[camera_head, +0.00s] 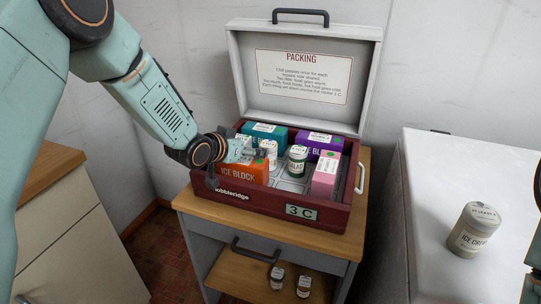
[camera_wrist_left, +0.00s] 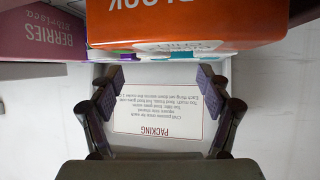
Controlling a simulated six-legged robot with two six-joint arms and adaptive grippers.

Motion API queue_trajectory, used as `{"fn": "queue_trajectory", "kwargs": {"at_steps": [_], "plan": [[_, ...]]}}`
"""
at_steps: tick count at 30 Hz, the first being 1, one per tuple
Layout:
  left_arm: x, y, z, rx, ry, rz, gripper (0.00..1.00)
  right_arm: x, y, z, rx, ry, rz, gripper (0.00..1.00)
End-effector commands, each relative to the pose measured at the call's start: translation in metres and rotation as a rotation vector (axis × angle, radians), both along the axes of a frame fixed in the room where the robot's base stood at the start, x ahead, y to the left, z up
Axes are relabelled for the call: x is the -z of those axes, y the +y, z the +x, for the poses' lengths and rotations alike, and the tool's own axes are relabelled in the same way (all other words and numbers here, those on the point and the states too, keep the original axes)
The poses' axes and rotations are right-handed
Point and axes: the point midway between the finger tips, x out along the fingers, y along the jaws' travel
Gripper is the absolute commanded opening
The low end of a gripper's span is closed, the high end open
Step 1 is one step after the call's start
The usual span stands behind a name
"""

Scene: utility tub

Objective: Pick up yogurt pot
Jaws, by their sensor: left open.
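A small white pot (camera_head: 269,148), perhaps the yogurt pot, stands in the dark red cool box (camera_head: 262,200) behind the orange ice block (camera_head: 243,173). Its label is too small to read and my gripper partly hides it. A pot labelled SALAD (camera_head: 297,161) stands to its right. My left gripper (camera_head: 247,150) is over the box's left side, close to the orange block and the white pot. In the left wrist view its fingers (camera_wrist_left: 160,80) are spread with nothing between them. The orange ice block (camera_wrist_left: 190,22) shows beyond them, upside down. My right gripper is out of view.
The box also holds a teal block (camera_head: 265,134), a purple block (camera_head: 318,148) and a pink carton (camera_head: 325,175). Its lid (camera_head: 302,75) stands open behind. Two jars stand on the lower shelf.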

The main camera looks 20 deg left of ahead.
Motion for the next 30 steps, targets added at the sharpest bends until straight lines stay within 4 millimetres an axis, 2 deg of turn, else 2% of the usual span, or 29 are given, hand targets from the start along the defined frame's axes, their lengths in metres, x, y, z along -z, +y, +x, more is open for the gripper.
{"fn": "queue_trajectory", "kwargs": {"at_steps": [10,19,30], "plan": [[0.014,-0.01,0.024,-0.001,-0.001,0.002,0.77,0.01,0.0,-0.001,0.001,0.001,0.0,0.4],[0.028,-0.021,0.059,0.0,0.0,0.001,0.77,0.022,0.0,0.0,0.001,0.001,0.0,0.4],[0.03,-0.021,0.068,0.0,-0.001,-0.002,0.77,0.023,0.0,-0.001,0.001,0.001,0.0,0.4]]}}
